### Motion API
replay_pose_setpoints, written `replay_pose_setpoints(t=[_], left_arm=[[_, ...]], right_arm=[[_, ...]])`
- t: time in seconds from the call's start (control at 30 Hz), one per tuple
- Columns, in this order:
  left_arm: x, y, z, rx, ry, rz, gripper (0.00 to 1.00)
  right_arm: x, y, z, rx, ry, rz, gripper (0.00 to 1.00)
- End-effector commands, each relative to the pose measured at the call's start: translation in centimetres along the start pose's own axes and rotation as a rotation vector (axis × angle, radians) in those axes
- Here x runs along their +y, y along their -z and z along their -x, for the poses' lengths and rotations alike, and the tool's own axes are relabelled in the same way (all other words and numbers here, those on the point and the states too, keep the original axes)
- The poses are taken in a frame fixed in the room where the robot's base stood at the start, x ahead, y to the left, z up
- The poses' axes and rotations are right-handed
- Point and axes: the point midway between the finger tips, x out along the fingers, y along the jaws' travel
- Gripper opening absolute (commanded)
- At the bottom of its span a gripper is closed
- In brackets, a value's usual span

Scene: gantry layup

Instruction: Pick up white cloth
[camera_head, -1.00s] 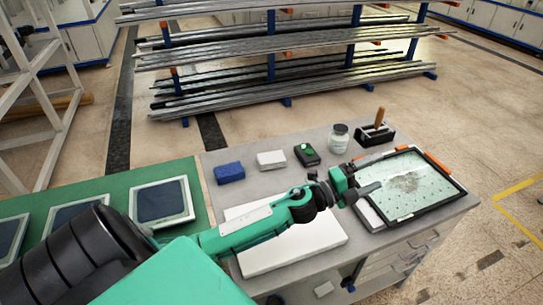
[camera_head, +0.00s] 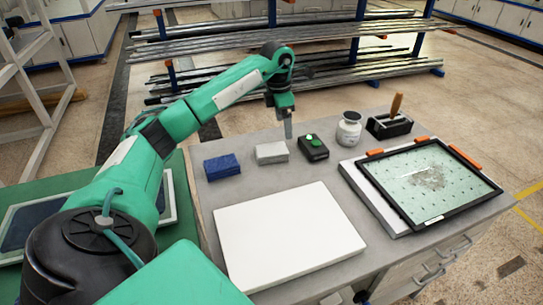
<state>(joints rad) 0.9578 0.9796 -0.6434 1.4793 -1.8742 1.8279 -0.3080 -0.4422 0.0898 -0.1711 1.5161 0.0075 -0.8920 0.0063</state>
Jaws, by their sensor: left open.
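The white cloth (camera_head: 271,153) is a small, pale folded block on the grey worktop, between a blue folded cloth and a dark device. My left gripper (camera_head: 288,130) points down just behind the cloth's right end, its fingertips close to it in the picture. It is open and holds nothing. I see the fingers nearly edge-on, so the gap between them does not show, and I cannot tell how high they are above the worktop. My right gripper is not in view.
The blue cloth (camera_head: 222,167) lies left of the white one. The dark device (camera_head: 313,148) with a green button, a jar (camera_head: 348,131) and a wooden-handled tool (camera_head: 393,114) stand to the right. A white board (camera_head: 288,235) lies in front; a black-framed panel (camera_head: 484,187) is at right.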

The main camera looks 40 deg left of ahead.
Motion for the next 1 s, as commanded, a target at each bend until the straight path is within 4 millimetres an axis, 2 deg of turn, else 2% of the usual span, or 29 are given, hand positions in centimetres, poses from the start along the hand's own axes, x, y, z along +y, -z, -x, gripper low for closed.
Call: replay_pose_setpoints(t=[0.1,0.23,0.53,0.87,1.0], left_arm=[[1.7,2.3,1.1,0.079,-0.04,0.033,0.85],[2.2,3.2,0.6,0.11,-0.049,0.045,0.85],[2.4,3.7,-5.1,0.11,-0.047,0.044,0.85],[2.5,4.0,-7.9,0.108,-0.047,0.043,0.85],[2.7,4.3,-10.1,0.109,-0.045,0.044,0.85]], right_arm=[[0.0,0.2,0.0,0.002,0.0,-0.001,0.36],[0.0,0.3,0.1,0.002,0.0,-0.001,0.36],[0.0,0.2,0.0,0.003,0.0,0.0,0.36],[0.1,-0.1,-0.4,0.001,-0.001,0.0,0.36],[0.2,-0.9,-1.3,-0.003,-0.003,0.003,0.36]])
